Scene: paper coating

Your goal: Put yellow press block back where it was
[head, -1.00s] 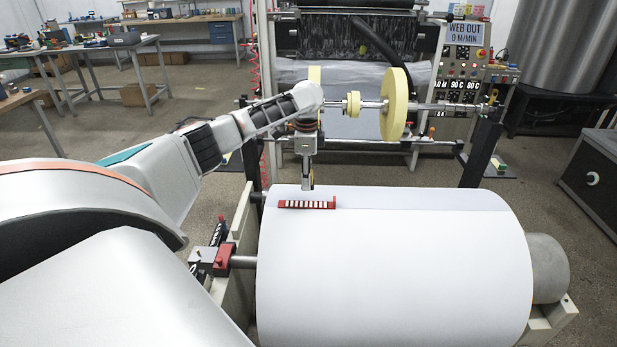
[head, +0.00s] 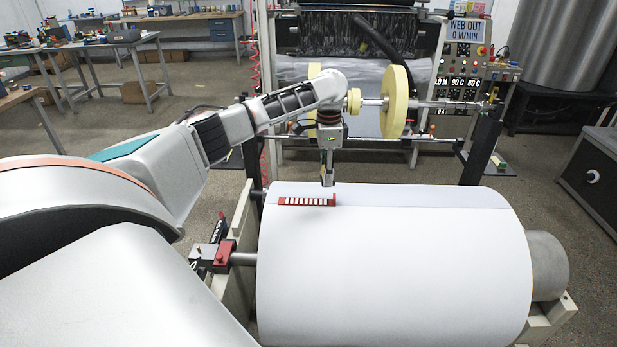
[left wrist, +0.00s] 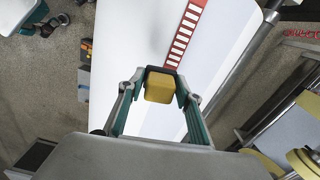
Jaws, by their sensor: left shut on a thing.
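My left gripper (head: 327,180) points down over the back edge of the large white paper roll (head: 400,265). In the left wrist view its fingers (left wrist: 158,84) are shut on the yellow press block (left wrist: 158,93). In the head view the block is mostly hidden by the gripper. A red strip with white bars (head: 306,202) lies on the roll just in front of the gripper, and it also shows in the left wrist view (left wrist: 184,32) beyond the block. I cannot tell whether the block touches the paper. My right gripper is not in view.
A red clamp (head: 225,256) is at the roll's left shaft. Behind the roll, a bar carries cream discs (head: 396,102) near my arm. A machine with a control panel (head: 466,62) stands behind. The roll's right side is clear.

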